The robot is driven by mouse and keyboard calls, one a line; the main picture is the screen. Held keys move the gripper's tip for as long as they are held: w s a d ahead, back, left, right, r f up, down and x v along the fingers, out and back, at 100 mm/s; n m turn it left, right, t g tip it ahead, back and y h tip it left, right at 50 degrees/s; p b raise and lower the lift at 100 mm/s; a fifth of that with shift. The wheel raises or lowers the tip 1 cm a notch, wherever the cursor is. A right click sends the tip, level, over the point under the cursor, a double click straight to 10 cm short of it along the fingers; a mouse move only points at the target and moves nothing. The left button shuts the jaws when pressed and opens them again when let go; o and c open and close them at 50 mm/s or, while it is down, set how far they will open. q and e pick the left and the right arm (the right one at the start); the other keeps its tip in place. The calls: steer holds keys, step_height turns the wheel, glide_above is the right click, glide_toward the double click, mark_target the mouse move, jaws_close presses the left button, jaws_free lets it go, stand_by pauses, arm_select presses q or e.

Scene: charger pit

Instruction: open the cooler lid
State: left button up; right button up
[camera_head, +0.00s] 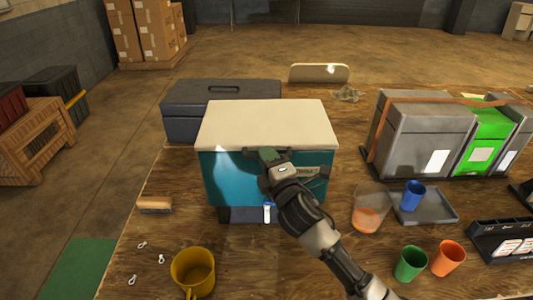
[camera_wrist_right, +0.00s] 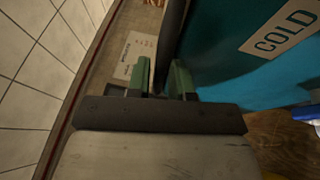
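The cooler (camera_head: 225,180) is a teal box with a cream lid (camera_head: 265,125), standing on the wooden table. The lid lies flat and closed on top. My right gripper (camera_head: 268,156) is at the middle of the lid's front edge, coming from the front right. In the right wrist view, my right gripper's green fingertips (camera_wrist_right: 160,82) are apart, with a thin dark strip (camera_wrist_right: 172,35) between them; I cannot tell if they touch it. The cooler's teal front (camera_wrist_right: 235,75) with a COLD label (camera_wrist_right: 285,30) is beside them. My left gripper is not in view.
A dark case (camera_head: 220,97) stands behind the cooler. Grey and green bins (camera_head: 425,130) stand to the right. A clear orange-bottomed cup (camera_head: 369,208), a tray (camera_head: 435,208) and a yellow mug (camera_head: 193,271) are nearby. A brush (camera_head: 155,205) lies left of the cooler.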

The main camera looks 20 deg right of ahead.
steer(key=shift+w, duration=0.3)
jaws_close()
steer(key=shift+r, duration=0.1)
